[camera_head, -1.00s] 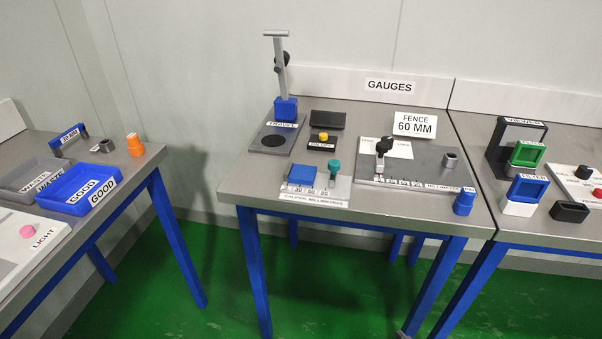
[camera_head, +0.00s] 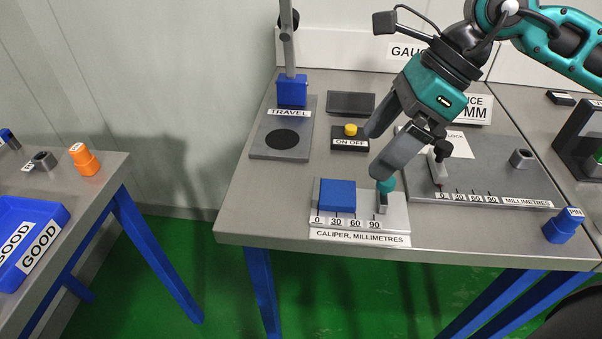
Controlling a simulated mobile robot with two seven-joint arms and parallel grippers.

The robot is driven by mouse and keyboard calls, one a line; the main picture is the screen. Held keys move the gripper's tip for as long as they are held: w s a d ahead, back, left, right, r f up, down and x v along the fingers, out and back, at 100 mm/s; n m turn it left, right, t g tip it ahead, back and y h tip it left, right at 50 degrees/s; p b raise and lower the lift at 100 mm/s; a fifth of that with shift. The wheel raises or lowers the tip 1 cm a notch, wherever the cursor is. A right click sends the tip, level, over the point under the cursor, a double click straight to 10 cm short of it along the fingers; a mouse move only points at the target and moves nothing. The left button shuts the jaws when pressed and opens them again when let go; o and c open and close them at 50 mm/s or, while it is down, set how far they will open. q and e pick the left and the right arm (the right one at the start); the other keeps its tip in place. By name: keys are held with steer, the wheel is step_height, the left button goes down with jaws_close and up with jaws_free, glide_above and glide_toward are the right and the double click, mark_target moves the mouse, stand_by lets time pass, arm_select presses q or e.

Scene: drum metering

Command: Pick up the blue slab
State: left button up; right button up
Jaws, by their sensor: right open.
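The blue slab (camera_head: 337,195) lies on the grey caliper plate (camera_head: 400,222), at the left end of its scale marked 0, 30, 60, 90 millimetres. The caliper's slider with a teal knob (camera_head: 386,185) stands to the right of the slab, around the 90 mark. My right gripper (camera_head: 376,153) reaches in from the upper right, fingers pointing down and left. It is open and empty, above and behind the caliper. One fingertip overlaps the teal knob in the picture; I cannot tell whether they touch. My left gripper is not in view.
A travel stand (camera_head: 282,143) with a blue block and post is at the back left. An on/off box with a yellow button (camera_head: 350,130) sits behind the slab. The fence plate (camera_head: 480,178) is to the right, a blue plug (camera_head: 563,226) at the right front. Bare table lies left of the caliper.

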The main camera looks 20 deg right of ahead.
steer(key=shift+w+d+r+h, duration=0.1)
steer(key=shift+w+d+h, duration=0.15)
steer(key=shift+d, duration=0.2)
steer(key=shift+w+d+r+h, duration=0.1)
steer(key=shift+w+d+h, duration=0.05)
steer(key=shift+d+h, duration=0.25)
steer(key=shift+w+d+f, duration=0.15)
steer(key=shift+d, duration=0.1)
glide_toward(339, 191)
step_height(339, 191, down, 3)
steer(key=shift+a+r+b, duration=0.1)
steer(key=shift+a+b, duration=0.1)
steer(key=shift+b, duration=0.1)
steer(key=x, duration=0.4)
steer(key=shift+w+a+r, duration=0.1)
steer(key=shift+a, duration=0.25)
steer(key=shift+w+a+f, duration=0.15)
steer(key=shift+f, duration=0.4)
steer(key=shift+c, duration=0.2)
steer(key=c, duration=1.2)
